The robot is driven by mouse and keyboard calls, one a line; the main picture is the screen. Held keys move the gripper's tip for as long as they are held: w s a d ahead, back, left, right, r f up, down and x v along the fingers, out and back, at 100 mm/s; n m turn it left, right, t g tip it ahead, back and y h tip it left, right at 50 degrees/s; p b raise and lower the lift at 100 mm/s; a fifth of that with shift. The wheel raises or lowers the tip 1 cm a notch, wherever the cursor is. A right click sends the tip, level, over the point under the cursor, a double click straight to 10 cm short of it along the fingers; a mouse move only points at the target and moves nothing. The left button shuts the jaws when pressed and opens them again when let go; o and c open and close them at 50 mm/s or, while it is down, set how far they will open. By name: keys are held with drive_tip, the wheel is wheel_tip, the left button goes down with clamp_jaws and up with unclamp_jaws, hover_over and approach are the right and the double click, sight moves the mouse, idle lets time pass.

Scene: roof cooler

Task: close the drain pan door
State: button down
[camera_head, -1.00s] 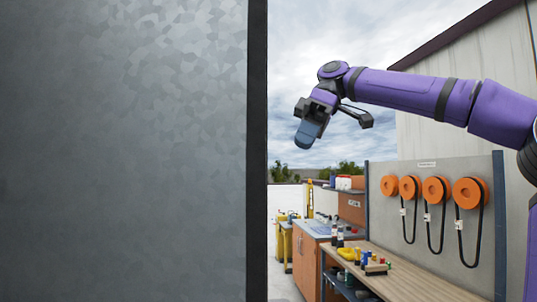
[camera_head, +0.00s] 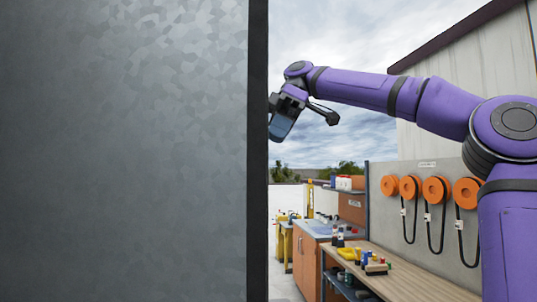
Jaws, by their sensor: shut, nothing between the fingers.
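A large grey galvanized metal panel (camera_head: 125,150) with a black vertical edge (camera_head: 258,150) fills the left half of the head view. It looks like the drain pan door, seen close up and standing upright; its hinge and the drain pan are not in view. My gripper (camera_head: 280,127) is at the end of my purple arm, just right of the black edge and pointing down. It is shut and empty. Its left side meets the edge in the picture, and part of it may be hidden behind the panel. I cannot tell whether they touch.
A wooden workbench (camera_head: 400,283) with small bottles and a yellow tray stands at lower right. Several orange reels (camera_head: 436,190) with black cords hang on the grey board behind it. An orange cabinet with a sink (camera_head: 308,262) stands farther back. Open sky surrounds my gripper on the right.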

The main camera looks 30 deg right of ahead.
drive_tip(key=s+a+f, duration=0.4)
drive_tip(key=s+f, duration=0.1)
drive_tip(key=shift+s+a, duration=0.2)
drive_tip(key=shift+a, duration=0.2)
